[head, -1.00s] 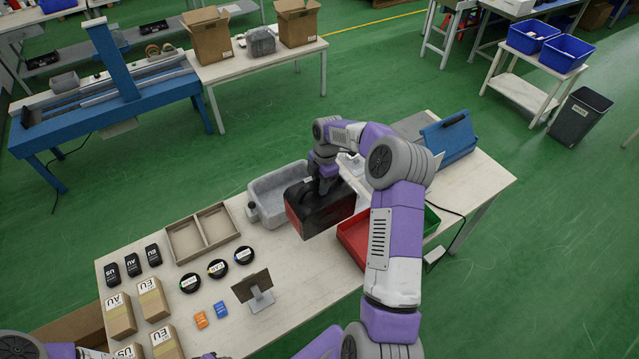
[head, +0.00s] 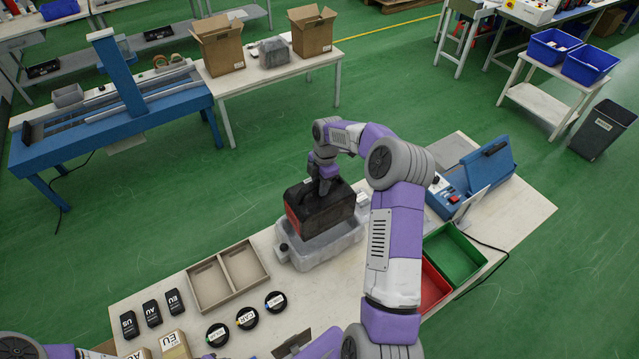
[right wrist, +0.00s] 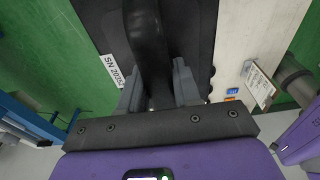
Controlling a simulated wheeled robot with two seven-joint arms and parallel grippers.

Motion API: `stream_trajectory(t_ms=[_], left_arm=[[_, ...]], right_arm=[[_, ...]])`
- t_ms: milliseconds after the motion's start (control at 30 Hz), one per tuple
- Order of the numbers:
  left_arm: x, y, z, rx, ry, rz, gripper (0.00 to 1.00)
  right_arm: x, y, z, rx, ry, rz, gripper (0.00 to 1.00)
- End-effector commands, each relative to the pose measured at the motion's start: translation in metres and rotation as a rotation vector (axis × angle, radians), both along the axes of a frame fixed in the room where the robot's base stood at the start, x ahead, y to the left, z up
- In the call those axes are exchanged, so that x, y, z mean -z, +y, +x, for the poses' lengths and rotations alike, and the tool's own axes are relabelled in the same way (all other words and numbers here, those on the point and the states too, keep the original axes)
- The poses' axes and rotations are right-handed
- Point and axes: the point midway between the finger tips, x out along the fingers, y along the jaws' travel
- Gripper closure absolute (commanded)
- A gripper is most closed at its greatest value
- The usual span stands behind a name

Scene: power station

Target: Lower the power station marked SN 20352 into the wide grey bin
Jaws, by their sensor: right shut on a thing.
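The power station (head: 322,212) is a black box with a red end face, hanging from my right gripper (head: 325,180). In the right wrist view its label reads SN 20352 (right wrist: 112,70), and the right gripper (right wrist: 160,88) is shut on its black handle (right wrist: 148,45). The wide grey bin (head: 300,259) stands on the table, and the power station is above it, overlapping its far part in the head view. I cannot tell how far its underside is from the bin's floor.
A grey two-part tray (head: 228,277) stands left of the bin. A red bin (head: 433,290) and a green bin (head: 456,254) stand to the right. A blue case (head: 487,165) is at the table's far right. Black round reels (head: 247,318) and black packs lie in front.

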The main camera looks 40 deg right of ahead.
Motion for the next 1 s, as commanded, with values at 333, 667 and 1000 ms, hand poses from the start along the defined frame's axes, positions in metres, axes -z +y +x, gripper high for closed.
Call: stream_trajectory(t_ms=[333,667,1000], left_arm=[[0.011,0.0,0.0,0.0,0.0,0.0,0.57],[0.031,0.0,0.0,0.0,0.0,0.0,0.57],[0.052,0.0,0.0,0.0,0.0,0.0,0.57]], right_arm=[[0.013,0.0,0.002,0.0,-0.009,-0.002,1.0],[0.045,0.0,0.003,0.0,-0.01,-0.002,1.0],[0.08,0.0,0.003,0.0,-0.01,-0.002,1.0]])
